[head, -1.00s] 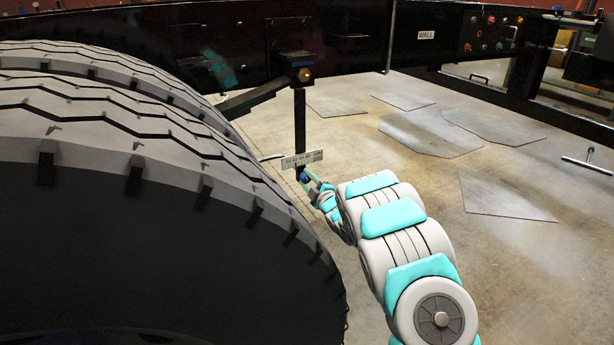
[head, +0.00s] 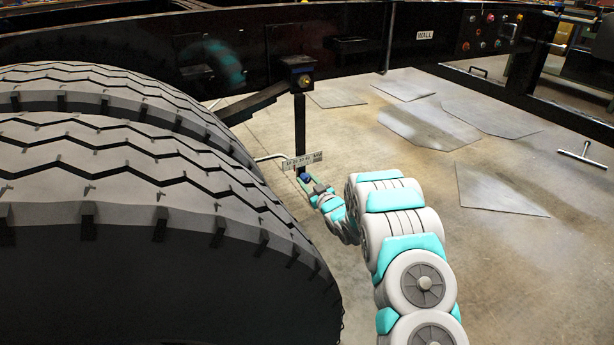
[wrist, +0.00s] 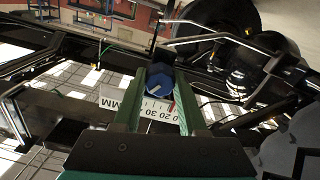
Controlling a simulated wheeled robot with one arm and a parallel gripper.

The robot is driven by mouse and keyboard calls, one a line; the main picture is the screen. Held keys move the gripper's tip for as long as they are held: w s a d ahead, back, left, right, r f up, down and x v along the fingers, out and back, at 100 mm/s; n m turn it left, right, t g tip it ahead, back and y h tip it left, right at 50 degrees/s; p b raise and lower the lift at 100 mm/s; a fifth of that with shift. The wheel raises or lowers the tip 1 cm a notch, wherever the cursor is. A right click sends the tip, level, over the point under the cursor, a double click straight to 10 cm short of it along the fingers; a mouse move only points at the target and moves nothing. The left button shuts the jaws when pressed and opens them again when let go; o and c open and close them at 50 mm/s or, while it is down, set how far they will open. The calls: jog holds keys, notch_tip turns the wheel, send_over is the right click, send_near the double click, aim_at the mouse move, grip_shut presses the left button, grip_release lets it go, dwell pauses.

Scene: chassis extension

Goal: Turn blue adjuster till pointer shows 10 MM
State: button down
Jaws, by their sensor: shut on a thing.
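The blue adjuster (wrist: 159,84) sits between the two green fingers of my gripper (wrist: 160,95) in the wrist view. My gripper is shut on it. In the head view the blue adjuster (head: 305,177) is a small spot at the foot of a black post, with my gripper (head: 312,187) at it. The scale plate also shows in the head view (head: 302,160), too small to read.
A large tyre (head: 130,190) fills the left, close to my arm. The black post (head: 299,120) hangs from the dark chassis rail (head: 345,45). Flat plates (head: 495,190) and a T-shaped tool (head: 583,157) lie on the otherwise open floor at right.

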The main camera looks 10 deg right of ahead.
jog(key=m+p, duration=0.2)
jog(key=m, duration=0.2)
jog(key=shift+d+m, duration=0.1)
jog(key=shift+m, duration=0.3)
jog(key=m+p, duration=0.2)
jog(key=m, duration=0.1)
jog(key=shift+m, duration=0.3)
jog(key=m+p, duration=0.1)
jog(key=m, duration=0.3)
jog(key=shift+f, duration=0.1)
jog(key=m, duration=1.1)
jog(key=shift+p, duration=0.3)
jog(key=m, duration=0.5)
jog(key=shift+m, duration=0.3)
jog(key=shift+c, duration=2.3)
grip_release()
